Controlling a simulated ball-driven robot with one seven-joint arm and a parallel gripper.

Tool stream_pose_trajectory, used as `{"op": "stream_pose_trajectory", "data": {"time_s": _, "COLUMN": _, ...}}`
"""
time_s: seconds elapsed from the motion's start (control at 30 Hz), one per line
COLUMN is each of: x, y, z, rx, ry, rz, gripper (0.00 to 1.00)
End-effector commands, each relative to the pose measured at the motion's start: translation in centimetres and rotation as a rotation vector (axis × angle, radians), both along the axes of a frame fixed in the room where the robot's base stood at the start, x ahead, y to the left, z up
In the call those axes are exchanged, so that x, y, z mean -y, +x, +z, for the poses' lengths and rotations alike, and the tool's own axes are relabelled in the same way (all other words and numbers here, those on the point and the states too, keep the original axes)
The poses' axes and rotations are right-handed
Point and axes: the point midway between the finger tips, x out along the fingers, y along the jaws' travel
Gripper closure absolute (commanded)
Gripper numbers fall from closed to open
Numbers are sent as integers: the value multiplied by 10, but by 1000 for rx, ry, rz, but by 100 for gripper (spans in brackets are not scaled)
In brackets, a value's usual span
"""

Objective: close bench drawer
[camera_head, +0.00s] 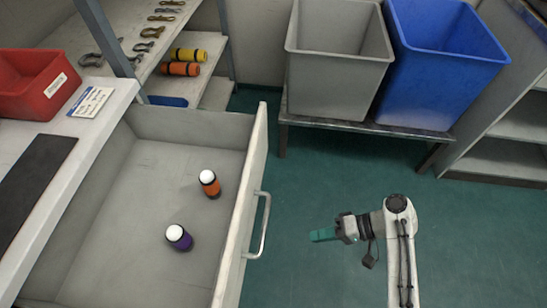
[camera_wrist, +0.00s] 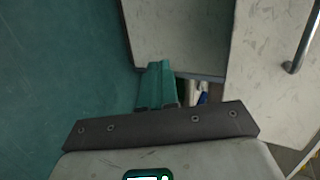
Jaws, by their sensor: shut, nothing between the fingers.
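The bench drawer (camera_head: 145,190) stands open, pulled out from under the grey bench top (camera_head: 60,190) at left in the head view. Its pale front panel (camera_head: 243,200) carries a metal bar handle (camera_head: 264,228) on the outer side. My gripper (camera_head: 322,235) has teal fingers, shut and empty. It points left toward the drawer front, to the right of the handle and apart from it. In the wrist view the shut fingers (camera_wrist: 157,85) show in front of pale panels, with a metal bar handle (camera_wrist: 298,48) at upper right.
An orange bottle (camera_head: 210,183) and a purple bottle (camera_head: 179,237), both white-capped, are inside the drawer. A red bin (camera_head: 35,85) sits on the bench. Grey (camera_head: 335,75) and blue (camera_head: 440,65) bins stand on a low table behind. Green floor right of the drawer is clear.

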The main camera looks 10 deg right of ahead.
Motion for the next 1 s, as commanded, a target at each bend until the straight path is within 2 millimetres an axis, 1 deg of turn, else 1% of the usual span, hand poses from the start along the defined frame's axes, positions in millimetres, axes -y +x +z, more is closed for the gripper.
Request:
{"op": "stream_pose_trajectory", "data": {"time_s": 0.03, "x": 2, "y": 13, "z": 33, "rx": 14, "ry": 66, "rz": -23, "gripper": 100}}
{"op": "stream_pose_trajectory", "data": {"time_s": 0.2, "x": 8, "y": 48, "z": 93, "rx": 70, "ry": 277, "rz": -92, "gripper": 100}}
{"op": "stream_pose_trajectory", "data": {"time_s": 0.3, "x": 15, "y": 62, "z": 121, "rx": 100, "ry": 370, "rz": -126, "gripper": 100}}
{"op": "stream_pose_trajectory", "data": {"time_s": 0.4, "x": 20, "y": 72, "z": 138, "rx": 121, "ry": 431, "rz": -148, "gripper": 100}}
{"op": "stream_pose_trajectory", "data": {"time_s": 0.53, "x": 21, "y": 77, "z": 146, "rx": 133, "ry": 465, "rz": -162, "gripper": 100}}
{"op": "stream_pose_trajectory", "data": {"time_s": 0.67, "x": 12, "y": 81, "z": 146, "rx": 134, "ry": 469, "rz": -159, "gripper": 100}}
{"op": "stream_pose_trajectory", "data": {"time_s": 0.77, "x": -2, "y": 85, "z": 146, "rx": 133, "ry": 468, "rz": -158, "gripper": 100}}
{"op": "stream_pose_trajectory", "data": {"time_s": 1.0, "x": -46, "y": 101, "z": 146, "rx": 133, "ry": 467, "rz": -158, "gripper": 100}}
